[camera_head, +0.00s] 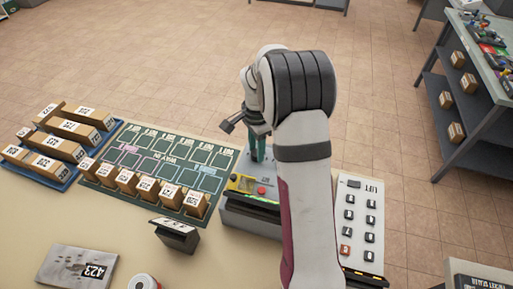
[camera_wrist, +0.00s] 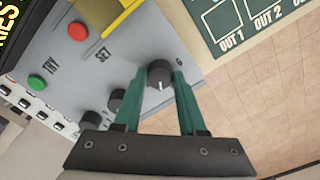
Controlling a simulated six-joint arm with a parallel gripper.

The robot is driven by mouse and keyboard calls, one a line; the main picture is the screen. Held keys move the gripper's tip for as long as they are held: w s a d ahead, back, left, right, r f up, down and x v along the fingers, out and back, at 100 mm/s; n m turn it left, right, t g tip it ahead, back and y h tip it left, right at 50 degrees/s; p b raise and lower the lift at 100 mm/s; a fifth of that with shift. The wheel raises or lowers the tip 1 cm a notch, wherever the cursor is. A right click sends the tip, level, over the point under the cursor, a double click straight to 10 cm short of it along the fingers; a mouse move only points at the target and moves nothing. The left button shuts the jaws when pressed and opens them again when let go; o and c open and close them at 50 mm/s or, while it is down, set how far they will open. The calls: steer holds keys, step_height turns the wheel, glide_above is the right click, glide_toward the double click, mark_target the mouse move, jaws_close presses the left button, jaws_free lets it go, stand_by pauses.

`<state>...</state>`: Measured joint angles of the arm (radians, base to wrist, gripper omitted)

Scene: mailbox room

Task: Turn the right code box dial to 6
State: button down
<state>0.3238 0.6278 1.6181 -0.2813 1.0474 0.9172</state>
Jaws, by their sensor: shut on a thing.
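The code box (camera_wrist: 200,55) is a grey box with a row of dark round dials. In the wrist view, my gripper (camera_wrist: 158,78) has its green fingers on either side of the end dial (camera_wrist: 160,72), shut on it. A white pointer mark on this dial faces the bottom of the picture. A small mark beside it is too blurred to read surely. Two other dials (camera_wrist: 116,100) sit lower left, partly hidden by the left finger and gripper body. In the head view, my gripper (camera_head: 258,150) is over the box's back part, and my arm hides the dials.
The box carries a red button (camera_wrist: 78,31), a green button (camera_wrist: 36,82) and a yellow part (camera_wrist: 122,20). Left of it is a green sorting mat (camera_head: 150,160) with parcels. A lift panel (camera_head: 358,220) stands on the right.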

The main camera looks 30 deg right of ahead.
steer(key=n, duration=0.5)
steer(key=shift+n, duration=0.3)
steer(key=n, duration=1)
steer(key=shift+n, duration=2.9)
steer(key=shift+c, duration=2.3)
jaws_free()
steer(key=shift+r, duration=0.1)
